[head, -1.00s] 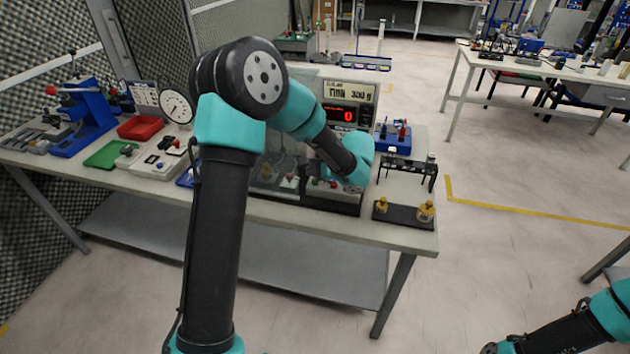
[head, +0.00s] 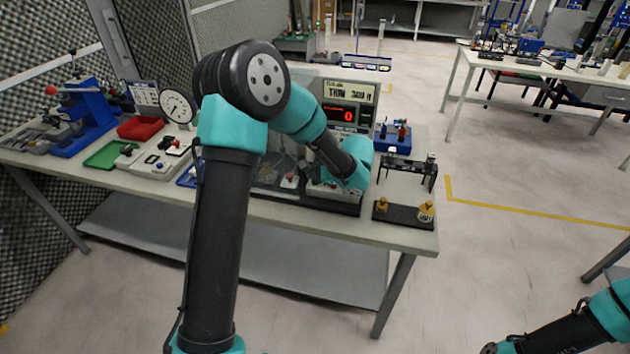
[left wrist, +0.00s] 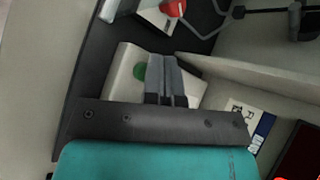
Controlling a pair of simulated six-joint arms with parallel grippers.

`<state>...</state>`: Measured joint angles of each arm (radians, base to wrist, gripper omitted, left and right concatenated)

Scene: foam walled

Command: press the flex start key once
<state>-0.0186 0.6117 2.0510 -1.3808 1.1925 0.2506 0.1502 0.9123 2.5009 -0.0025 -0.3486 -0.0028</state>
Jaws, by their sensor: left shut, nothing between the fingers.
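The green key (left wrist: 140,72), which I take to be the flex start key, sits on a pale sloped box (left wrist: 122,68) in the left wrist view. My left gripper (left wrist: 162,64) is shut and empty, its fingers just right of the green key and partly over it. Whether the fingertips touch the key or box, I cannot tell. In the head view my left arm reaches over the bench to the machine with the red "0" display (head: 342,113), and its wrist hides most of the key area. My right gripper is out of view; only part of that arm shows bottom right.
A red knob (left wrist: 174,8) lies above the box in the left wrist view, and a wall (left wrist: 225,75) and printed label (left wrist: 244,119) are to the right. On the bench (head: 398,236), a black rack (head: 407,167) and brass weights (head: 426,210) stand right of the machine.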

